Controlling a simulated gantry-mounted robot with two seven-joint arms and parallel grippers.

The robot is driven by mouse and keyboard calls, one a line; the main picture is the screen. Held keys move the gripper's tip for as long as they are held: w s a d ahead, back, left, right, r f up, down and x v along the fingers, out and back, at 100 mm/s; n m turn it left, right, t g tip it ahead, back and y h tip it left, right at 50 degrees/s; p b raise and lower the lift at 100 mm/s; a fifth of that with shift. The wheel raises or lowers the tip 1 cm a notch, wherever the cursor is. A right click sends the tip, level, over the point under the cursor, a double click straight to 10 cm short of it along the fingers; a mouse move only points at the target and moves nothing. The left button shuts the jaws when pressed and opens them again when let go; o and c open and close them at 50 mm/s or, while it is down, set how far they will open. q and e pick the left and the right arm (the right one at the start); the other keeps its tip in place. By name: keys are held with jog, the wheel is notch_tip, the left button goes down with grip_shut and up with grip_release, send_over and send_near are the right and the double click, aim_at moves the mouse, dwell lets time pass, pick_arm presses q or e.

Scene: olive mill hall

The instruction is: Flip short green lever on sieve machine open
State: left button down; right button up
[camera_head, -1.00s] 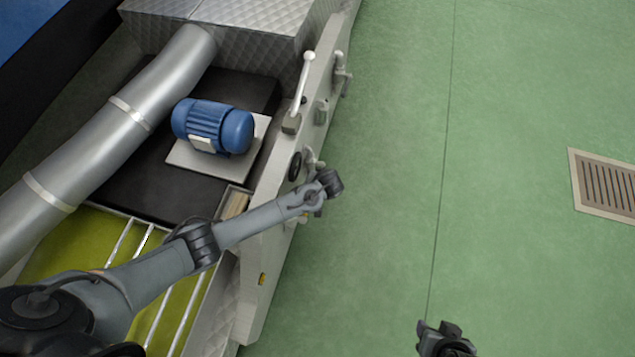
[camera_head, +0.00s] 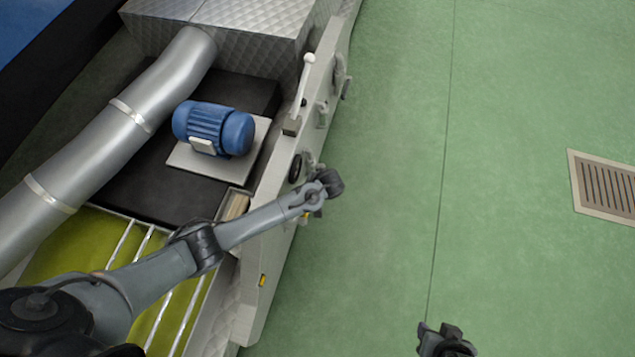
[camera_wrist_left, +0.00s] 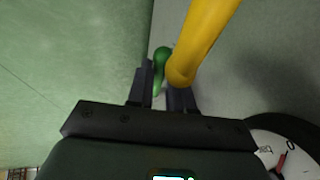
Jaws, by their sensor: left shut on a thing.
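The short green lever (camera_wrist_left: 160,60) shows in the left wrist view, its rounded end up and its lower part between the fingers of my left gripper (camera_wrist_left: 159,88). The fingers are shut on it. A thick yellow lever or bar (camera_wrist_left: 203,38) crosses right beside it and hides part of the right finger.
A white dial with a red needle (camera_wrist_left: 284,160) sits at the lower right of the left wrist view. A white-knobbed lever (camera_head: 301,92) stands farther along the panel. A blue motor (camera_head: 214,128) and grey pipe (camera_head: 125,112) are on the machine. The green floor to the right is open.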

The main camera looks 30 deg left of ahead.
pick_arm(q)
jog(key=w+r+g, duration=0.1)
jog(key=g, duration=0.1)
jog(key=r+g+h+b, duration=0.1)
jog(key=g, duration=0.1)
jog(key=w+r+g, duration=0.1)
jog(key=g, duration=0.1)
jog(key=shift+w+a+r+m+g, duration=0.3)
jog(key=shift+r+m, duration=0.1)
dwell(0.5)
jog(key=c, duration=1.1)
grip_release()
